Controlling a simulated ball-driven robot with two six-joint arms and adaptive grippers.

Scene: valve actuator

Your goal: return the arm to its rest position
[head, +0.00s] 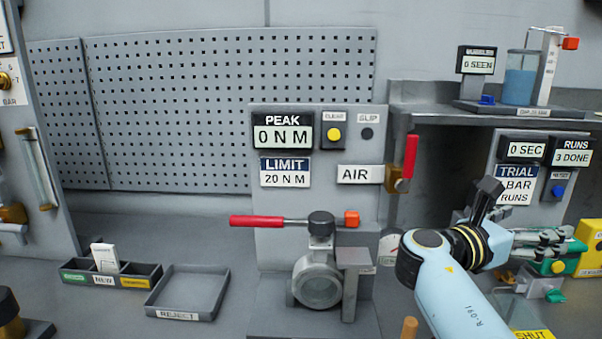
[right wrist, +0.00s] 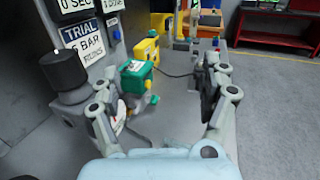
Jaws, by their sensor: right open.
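My right arm (head: 455,300) reaches in from the lower right, its pale blue links bent at a dark joint. My right gripper (head: 530,243) points right, in front of the trial panel. In the right wrist view my right gripper (right wrist: 165,85) has its two fingers wide apart, with nothing held between them. A green and yellow device (right wrist: 138,75) shows beyond the left finger; I cannot tell its exact distance. My left gripper is not in view.
The valve stand (head: 319,285) with a red-handled lever (head: 268,221) stands left of my arm. A shelf (head: 440,107) overhangs the trial panel (head: 515,180). A reject tray (head: 188,290) and a divided tray (head: 147,270) lie at left. Open floor (right wrist: 270,110) shows right of the fingers.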

